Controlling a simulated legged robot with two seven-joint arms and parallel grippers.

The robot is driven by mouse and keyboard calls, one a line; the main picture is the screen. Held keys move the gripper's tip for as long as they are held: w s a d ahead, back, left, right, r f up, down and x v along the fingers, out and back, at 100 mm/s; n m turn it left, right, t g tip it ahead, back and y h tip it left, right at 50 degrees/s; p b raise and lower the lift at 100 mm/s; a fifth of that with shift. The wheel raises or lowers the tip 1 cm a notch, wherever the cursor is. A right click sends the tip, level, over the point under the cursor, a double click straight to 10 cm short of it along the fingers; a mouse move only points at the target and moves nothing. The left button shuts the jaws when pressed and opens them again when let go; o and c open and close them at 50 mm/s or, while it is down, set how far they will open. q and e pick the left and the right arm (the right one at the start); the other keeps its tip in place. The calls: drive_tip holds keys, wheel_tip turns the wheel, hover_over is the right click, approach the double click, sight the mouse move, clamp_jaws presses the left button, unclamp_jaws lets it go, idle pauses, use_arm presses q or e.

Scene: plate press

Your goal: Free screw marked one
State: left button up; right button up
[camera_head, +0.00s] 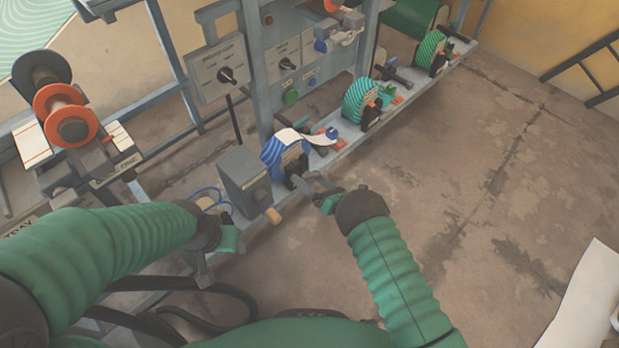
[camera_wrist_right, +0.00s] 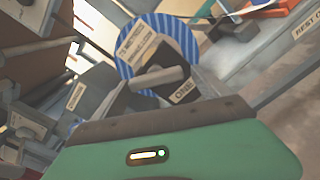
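A blue-striped roll (camera_head: 273,152) sits on the grey rail in the head view and faces me in the wrist view (camera_wrist_right: 150,28). A black bracket marked ONE (camera_wrist_right: 184,92) is at its front, with a grey bar-shaped screw handle (camera_wrist_right: 160,77) before it. My right gripper (camera_head: 311,187) is right at this roll's front. In the wrist view its fingers (camera_wrist_right: 162,90) stand apart on both sides of the handle; contact is not clear. My left gripper (camera_head: 205,262) hangs low at the left, away from the roll; its fingers are too small to read.
A grey box (camera_head: 244,180) with a wooden knob stands left of the roll. Teal (camera_head: 357,101) and green (camera_head: 429,50) rolls sit farther along the rail. Orange spools (camera_head: 66,112) are at the far left. Open floor lies to the right.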

drive_tip(key=shift+r, duration=0.25)
drive_tip(key=shift+d, duration=0.2)
drive_tip(key=p+v, duration=0.7)
drive_tip(key=v, duration=0.9)
drive_tip(key=shift+s+f, duration=0.25)
drive_tip(key=shift+s, duration=0.05)
drive_tip(key=shift+d, duration=0.15)
